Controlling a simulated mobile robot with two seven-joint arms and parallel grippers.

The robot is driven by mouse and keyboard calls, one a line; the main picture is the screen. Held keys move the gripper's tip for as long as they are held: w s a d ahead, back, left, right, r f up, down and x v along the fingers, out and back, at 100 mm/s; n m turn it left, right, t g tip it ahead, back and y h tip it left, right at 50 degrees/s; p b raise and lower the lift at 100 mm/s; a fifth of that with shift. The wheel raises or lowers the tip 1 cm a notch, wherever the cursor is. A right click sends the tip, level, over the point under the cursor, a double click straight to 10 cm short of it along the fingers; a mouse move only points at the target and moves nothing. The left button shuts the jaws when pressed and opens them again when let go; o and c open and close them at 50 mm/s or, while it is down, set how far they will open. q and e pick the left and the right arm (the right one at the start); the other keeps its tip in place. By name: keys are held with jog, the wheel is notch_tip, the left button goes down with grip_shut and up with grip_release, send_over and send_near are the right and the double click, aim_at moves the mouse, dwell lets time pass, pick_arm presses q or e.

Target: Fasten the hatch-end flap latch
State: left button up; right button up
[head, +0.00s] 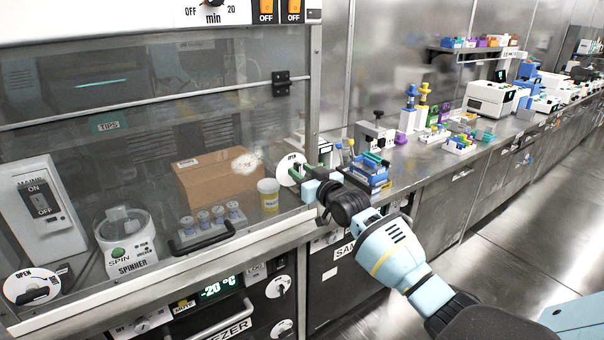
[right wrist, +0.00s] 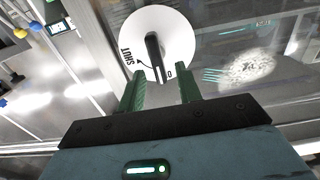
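A white round latch dial (head: 287,170) sits at the right end of the glass front, with OPEN lettering visible. In the right wrist view the dial (right wrist: 182,35) carries a black bar handle (right wrist: 153,55); SHUT is printed to its left, and the handle's lower end is by a partly hidden word starting with O. My right gripper (head: 304,176) is right at this dial. Its green fingers (right wrist: 160,82) are apart, either side of the handle's lower end; contact cannot be told. A second OPEN-marked dial (head: 30,287) is at the lower left. My left gripper is not in view.
Behind the glass are a cardboard box (head: 217,182), a yellow-labelled jar (head: 268,195) and a spinner (head: 125,240). A black pull handle (head: 202,240) is on the front. A blue rack (head: 367,172) stands on the bench just right of my gripper. The floor at right is clear.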

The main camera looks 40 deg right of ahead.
jog(key=shift+w, duration=0.1)
jog(key=shift+c, duration=0.2)
grip_shut()
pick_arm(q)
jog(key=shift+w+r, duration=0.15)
pick_arm(e)
jog(key=shift+m, duration=0.3)
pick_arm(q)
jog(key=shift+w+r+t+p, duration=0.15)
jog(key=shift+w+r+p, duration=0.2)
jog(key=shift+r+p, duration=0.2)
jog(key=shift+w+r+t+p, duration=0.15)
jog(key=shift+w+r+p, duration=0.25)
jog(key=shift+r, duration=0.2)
pick_arm(e)
jog(key=shift+d+f+m, duration=0.3)
jog(key=shift+m, duration=2.55)
jog(key=shift+d+f+m, duration=0.3)
jog(key=shift+f+m, duration=0.05)
jog(key=shift+m, duration=2.55)
jog(key=shift+d+f+m, duration=0.3)
jog(key=shift+m, duration=2.55)
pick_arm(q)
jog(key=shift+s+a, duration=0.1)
pick_arm(e)
jog(key=shift+o, duration=0.2)
grip_release()
